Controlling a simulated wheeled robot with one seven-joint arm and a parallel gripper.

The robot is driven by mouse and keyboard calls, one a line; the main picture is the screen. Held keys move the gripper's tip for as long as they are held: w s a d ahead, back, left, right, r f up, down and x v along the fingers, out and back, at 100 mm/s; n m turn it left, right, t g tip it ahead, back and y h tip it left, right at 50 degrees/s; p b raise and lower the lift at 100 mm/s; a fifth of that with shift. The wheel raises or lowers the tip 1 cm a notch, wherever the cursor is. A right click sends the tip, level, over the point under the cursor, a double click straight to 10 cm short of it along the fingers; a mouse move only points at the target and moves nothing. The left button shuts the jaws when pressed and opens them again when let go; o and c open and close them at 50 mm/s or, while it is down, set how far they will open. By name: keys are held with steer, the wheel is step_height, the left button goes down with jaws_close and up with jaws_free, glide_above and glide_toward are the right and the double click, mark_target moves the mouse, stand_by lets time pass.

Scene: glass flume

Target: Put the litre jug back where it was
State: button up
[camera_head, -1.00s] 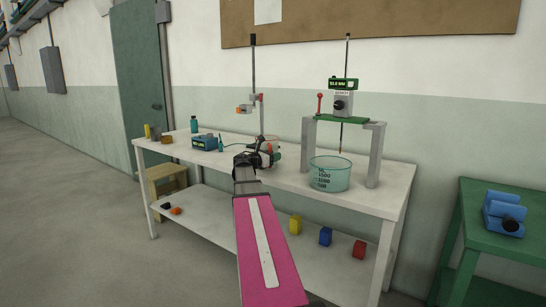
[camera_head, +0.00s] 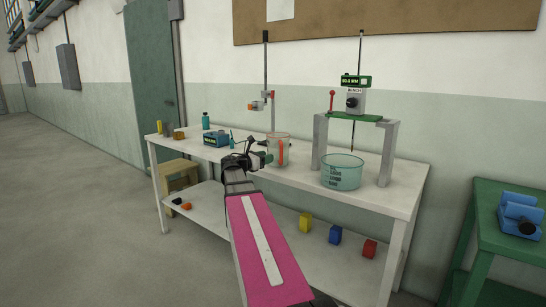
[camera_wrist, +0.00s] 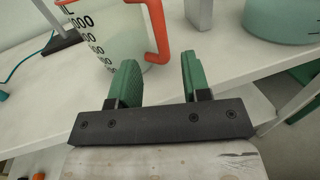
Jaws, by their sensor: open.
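The litre jug (camera_head: 275,148) is clear with an orange-red handle and stands upright on the white bench, in front of the upright stand rod. In the wrist view the jug (camera_wrist: 105,32), with dark volume marks, is at the upper left, and its handle (camera_wrist: 159,30) faces my gripper. My gripper (camera_wrist: 160,75) is open, its two green fingers empty and apart from the handle, which is just beyond them. In the head view my gripper (camera_head: 262,158) is at the bench's front edge, beside the jug.
A teal-tinted beaker (camera_head: 342,174) stands right of the jug under a grey and green frame (camera_head: 355,118). Coloured blocks (camera_head: 335,235) lie on the lower shelf. Bare bench (camera_head: 295,178) shows right of the jug.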

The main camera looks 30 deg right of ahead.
steer(key=shift+a, duration=0.55)
steer(key=s+a+f+m+y, duration=0.25)
steer(key=a+f, duration=0.25)
steer(key=f, duration=0.4)
steer(key=s+a+f+m+y, duration=0.2)
steer(key=a+f+m+y, duration=0.2)
steer(key=a+f, duration=0.3)
steer(key=s+a+f+m+y, duration=0.3)
steer(key=a+f+m+y, duration=0.1)
steer(key=f, duration=0.6)
steer(key=s+a+f+m+g+y, duration=0.1)
steer(key=s+a+f+m+y, duration=0.2)
steer(key=a, duration=0.5)
steer(key=s+a+f+m+g+y, duration=0.1)
steer(key=s+a+f+m+y, duration=0.3)
steer(key=s+a+f+m, duration=0.2)
steer(key=s+a+f, duration=0.1)
steer(key=a+f, duration=0.1)
steer(key=a, duration=0.1)
steer(key=shift+a+f+g, duration=0.2)
steer(key=shift+f+g, duration=0.05)
steer(key=shift+g, duration=0.15)
steer(key=shift+d+y, duration=0.1)
steer(key=shift+y, duration=0.15)
